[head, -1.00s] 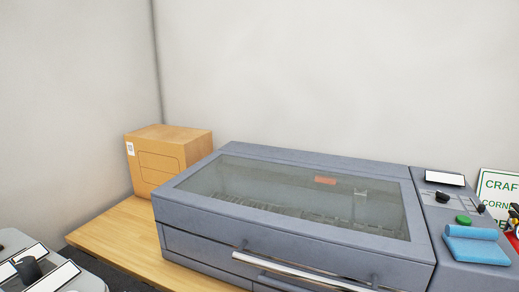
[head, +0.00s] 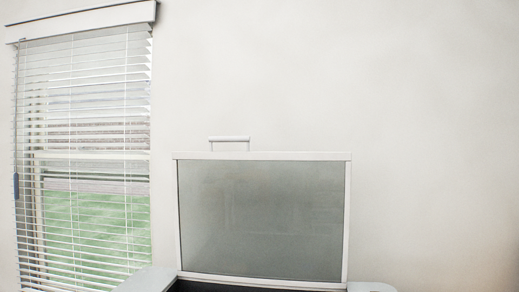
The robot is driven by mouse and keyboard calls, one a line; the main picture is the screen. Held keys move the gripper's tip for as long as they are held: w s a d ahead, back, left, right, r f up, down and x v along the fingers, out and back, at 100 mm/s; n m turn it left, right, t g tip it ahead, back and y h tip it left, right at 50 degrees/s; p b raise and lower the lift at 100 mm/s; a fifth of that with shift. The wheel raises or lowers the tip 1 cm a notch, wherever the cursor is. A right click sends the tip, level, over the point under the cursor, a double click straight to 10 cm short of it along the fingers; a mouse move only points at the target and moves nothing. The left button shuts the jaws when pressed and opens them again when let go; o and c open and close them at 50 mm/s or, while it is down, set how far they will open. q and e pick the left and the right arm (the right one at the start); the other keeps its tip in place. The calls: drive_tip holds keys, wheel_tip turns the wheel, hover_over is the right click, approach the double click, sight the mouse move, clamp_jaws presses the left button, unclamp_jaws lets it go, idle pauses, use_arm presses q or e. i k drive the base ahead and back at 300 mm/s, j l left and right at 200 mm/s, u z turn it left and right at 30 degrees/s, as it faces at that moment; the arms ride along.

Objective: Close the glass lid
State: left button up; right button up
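A glass lid (head: 262,222) stands upright in the lower middle of the head view. It is a grey, see-through pane in a white frame, with a white handle (head: 230,139) on its top edge, left of centre. The lid is raised, with its lower edge above a dark strip at the bottom of the picture. The body it belongs to is mostly below the picture. Neither of my grippers is in view.
A window (head: 85,155) with white blinds is on the left, with green grass outside. A plain pale wall (head: 430,130) fills the rest. Small pale surfaces show at the bottom on both sides of the lid.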

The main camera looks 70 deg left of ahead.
sight(247, 155)
drive_tip(key=u, duration=2.45)
